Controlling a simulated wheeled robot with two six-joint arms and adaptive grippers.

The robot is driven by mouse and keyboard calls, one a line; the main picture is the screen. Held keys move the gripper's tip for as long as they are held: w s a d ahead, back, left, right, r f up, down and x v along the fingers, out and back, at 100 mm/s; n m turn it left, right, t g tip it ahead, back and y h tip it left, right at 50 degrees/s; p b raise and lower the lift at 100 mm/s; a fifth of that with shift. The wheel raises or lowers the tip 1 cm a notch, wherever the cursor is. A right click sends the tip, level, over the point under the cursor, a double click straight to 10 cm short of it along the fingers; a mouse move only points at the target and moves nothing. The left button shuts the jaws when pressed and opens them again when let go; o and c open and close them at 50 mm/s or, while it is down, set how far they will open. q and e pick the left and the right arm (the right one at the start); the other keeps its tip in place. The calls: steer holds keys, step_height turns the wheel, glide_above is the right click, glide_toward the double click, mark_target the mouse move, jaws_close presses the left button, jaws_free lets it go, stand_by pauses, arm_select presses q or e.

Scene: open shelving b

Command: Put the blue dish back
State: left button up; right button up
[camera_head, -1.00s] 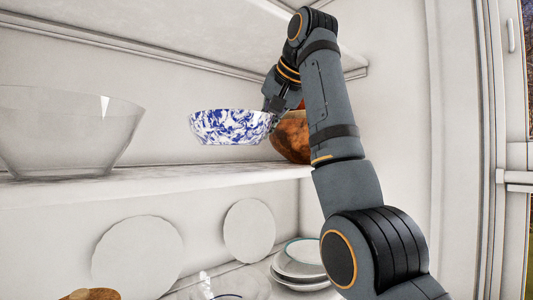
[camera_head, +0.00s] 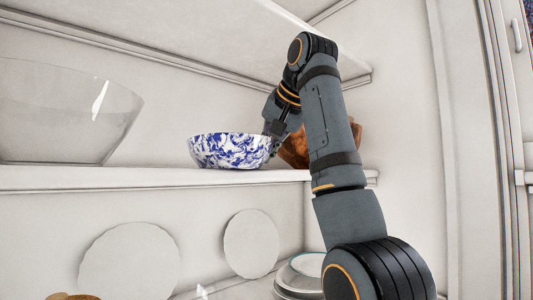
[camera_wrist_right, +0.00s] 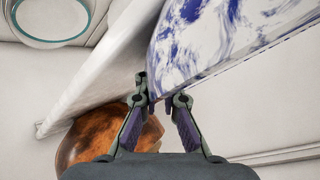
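The blue dish is a white bowl with a blue pattern (camera_head: 229,152). It is roughly level on the upper shelf in the head view, its base at the height of the shelf surface; I cannot tell whether it touches. In the wrist view the dish (camera_wrist_right: 215,38) fills the top right. My right gripper (camera_head: 272,136) is at the right side of its rim; in the wrist view the fingers (camera_wrist_right: 161,100) straddle the rim's edge and appear shut on it. My left gripper is not in view.
A clear glass bowl (camera_head: 65,115) stands left of the dish on the shelf (camera_head: 130,178). A brown wooden bowl (camera_head: 295,150) is close behind my right arm, and shows in the wrist view (camera_wrist_right: 95,137). White plates (camera_head: 128,265) stand below. Another shelf (camera_head: 250,35) is overhead.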

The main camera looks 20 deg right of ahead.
steer(key=o, duration=0.3)
steer(key=shift+s+r, duration=0.1)
steer(key=shift+s, duration=0.05)
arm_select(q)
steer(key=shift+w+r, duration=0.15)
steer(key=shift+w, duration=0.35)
arm_select(e)
steer(key=shift+o, duration=0.2)
steer(key=shift+r, duration=0.15)
steer(key=b+v, duration=0.1)
steer(key=v, duration=0.1)
steer(key=shift+s+d+r, duration=0.1)
steer(key=shift+s+r, duration=0.05)
steer(key=shift+s, duration=0.15)
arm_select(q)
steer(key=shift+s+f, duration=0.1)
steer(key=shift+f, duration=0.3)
arm_select(e)
steer(key=v, duration=0.9)
steer(key=shift+w, duration=0.1)
